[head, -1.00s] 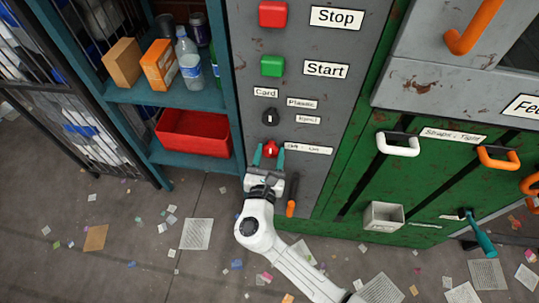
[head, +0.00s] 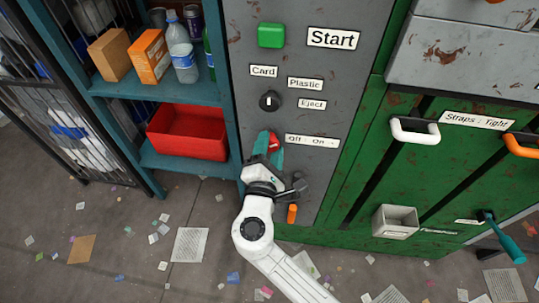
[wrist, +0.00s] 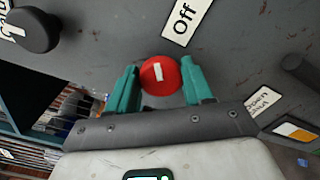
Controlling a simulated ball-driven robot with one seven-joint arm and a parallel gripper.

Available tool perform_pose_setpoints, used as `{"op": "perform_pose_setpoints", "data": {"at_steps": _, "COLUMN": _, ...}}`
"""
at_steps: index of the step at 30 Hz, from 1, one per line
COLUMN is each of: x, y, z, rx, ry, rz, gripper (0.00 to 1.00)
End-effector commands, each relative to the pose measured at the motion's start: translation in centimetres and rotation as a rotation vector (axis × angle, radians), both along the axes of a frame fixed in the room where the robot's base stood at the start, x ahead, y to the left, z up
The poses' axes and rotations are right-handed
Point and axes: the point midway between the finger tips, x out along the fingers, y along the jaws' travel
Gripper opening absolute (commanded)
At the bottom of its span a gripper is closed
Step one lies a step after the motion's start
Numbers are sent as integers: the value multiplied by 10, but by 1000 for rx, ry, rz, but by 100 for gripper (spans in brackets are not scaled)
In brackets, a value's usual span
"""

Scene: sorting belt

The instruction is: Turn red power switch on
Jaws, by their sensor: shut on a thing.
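The red power switch (head: 274,143) is a round knob on the grey panel, left of the Off/On label (head: 312,141). In the wrist view the knob (wrist: 159,75) sits between the two teal fingers, with a short white mark on its face. My gripper (head: 268,146) is shut on it, and in the head view the fingers are tilted and partly cover it. In the wrist view my gripper (wrist: 161,84) has one finger on each side of the knob. The "Off" label (wrist: 187,18) is above the knob there.
Above the switch are a black selector knob (head: 269,101) and a green Start button (head: 271,35). A teal shelf with a red bin (head: 188,132) stands at left.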

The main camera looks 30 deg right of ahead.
Motion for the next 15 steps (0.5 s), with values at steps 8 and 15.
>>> {"op": "perform_pose_setpoints", "data": {"at_steps": 8, "x": -1, "y": -1, "z": -7, "rx": 207, "ry": -152, "rz": -2, "gripper": 20}}
{"op": "perform_pose_setpoints", "data": {"at_steps": 15, "x": -1, "y": -1, "z": -7, "rx": 359, "ry": -260, "rz": -1, "gripper": 20}}
